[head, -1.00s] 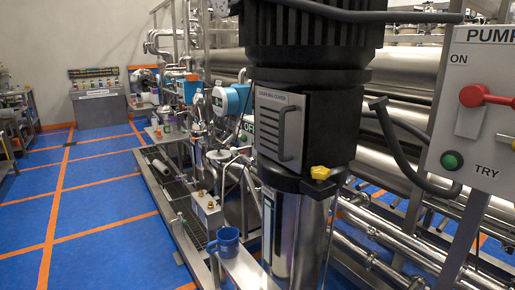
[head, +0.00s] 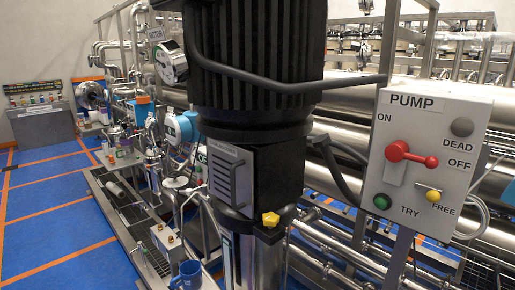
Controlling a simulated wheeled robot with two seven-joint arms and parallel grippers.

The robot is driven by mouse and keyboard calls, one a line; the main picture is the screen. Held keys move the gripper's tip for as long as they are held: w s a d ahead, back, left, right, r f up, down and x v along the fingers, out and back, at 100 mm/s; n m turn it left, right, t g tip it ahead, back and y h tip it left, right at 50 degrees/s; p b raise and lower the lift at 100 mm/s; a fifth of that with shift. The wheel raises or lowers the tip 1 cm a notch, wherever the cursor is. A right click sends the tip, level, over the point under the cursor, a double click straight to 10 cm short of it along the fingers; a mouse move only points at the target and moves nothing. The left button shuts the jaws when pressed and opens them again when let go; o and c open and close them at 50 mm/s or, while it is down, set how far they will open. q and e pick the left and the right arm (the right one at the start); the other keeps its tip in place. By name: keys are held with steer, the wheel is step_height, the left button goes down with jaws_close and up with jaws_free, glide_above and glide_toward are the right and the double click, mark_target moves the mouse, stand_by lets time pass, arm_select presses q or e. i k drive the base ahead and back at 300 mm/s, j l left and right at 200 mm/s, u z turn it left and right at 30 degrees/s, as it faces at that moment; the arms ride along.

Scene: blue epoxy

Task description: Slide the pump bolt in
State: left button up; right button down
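The pump's grey control box (head: 477,112) is at the right in the head view, on a post. Its red lever (head: 412,155) sits between the ON and OFF labels, with its handle pointing right toward OFF. Below it is a small pale plate with a yellow knob (head: 433,196) beside the word FREE; this looks like the bolt, but its shaft is too small to make out. The black-topped pump (head: 262,60) stands left of the box, with a yellow knob (head: 270,219) below its coupling cover (head: 231,177). Neither gripper shows.
A green button (head: 381,202) and a dark round lamp (head: 462,127) labelled DEAD are on the box. Steel pipes run behind it. Blue floor (head: 55,235) with orange lines is open at left.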

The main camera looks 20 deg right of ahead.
mark_target(433, 194)
steer(key=z, duration=1.65)
